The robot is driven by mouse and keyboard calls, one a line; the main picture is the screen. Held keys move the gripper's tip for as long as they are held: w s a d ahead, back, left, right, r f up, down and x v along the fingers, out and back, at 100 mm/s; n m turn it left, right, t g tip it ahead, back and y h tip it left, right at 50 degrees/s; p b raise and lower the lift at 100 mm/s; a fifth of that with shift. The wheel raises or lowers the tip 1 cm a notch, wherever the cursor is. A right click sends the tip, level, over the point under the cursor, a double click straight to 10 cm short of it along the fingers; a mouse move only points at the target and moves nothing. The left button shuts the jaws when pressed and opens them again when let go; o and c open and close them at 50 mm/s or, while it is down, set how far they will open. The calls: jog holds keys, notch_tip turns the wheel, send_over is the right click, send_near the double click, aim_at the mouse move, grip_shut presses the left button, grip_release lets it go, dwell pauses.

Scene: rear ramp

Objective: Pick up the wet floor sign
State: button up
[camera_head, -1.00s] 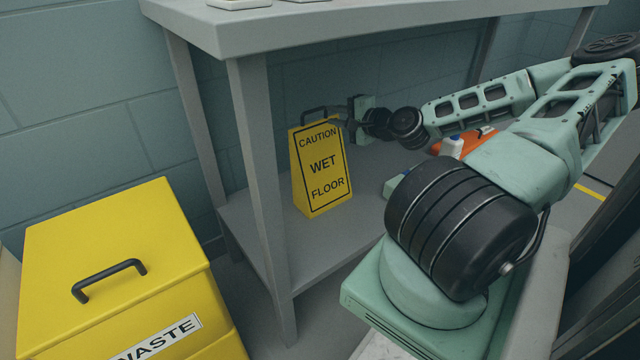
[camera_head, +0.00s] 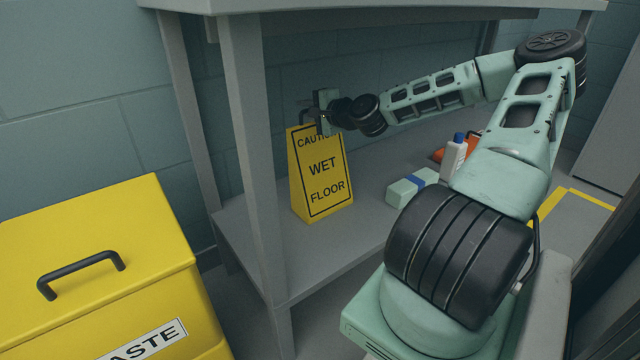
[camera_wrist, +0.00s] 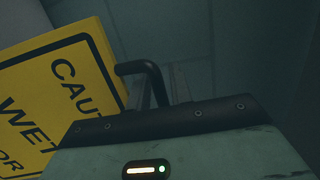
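The wet floor sign (camera_head: 320,172) is a yellow wedge with black lettering and a black handle (camera_head: 304,116) on top. It stands upright on the lower shelf of the grey table. My gripper (camera_head: 318,118) is at its top, beside the handle, and covers part of the word CAUTION. In the wrist view the sign (camera_wrist: 62,92) is at the left, with its handle (camera_wrist: 142,66) reaching toward my gripper (camera_wrist: 163,88). The fingers look apart, with one leg of the handle near or between them. The palm hides where they meet it, and contact is not clear.
The grey table (camera_head: 246,130) has a front leg left of the sign and a top above my arm. A pale box with a blue band (camera_head: 408,188), a white bottle (camera_head: 453,158) and an orange object (camera_head: 438,155) are at the right. A yellow waste bin (camera_head: 100,250) stands front left.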

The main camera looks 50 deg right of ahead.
grip_shut()
dwell(1.4)
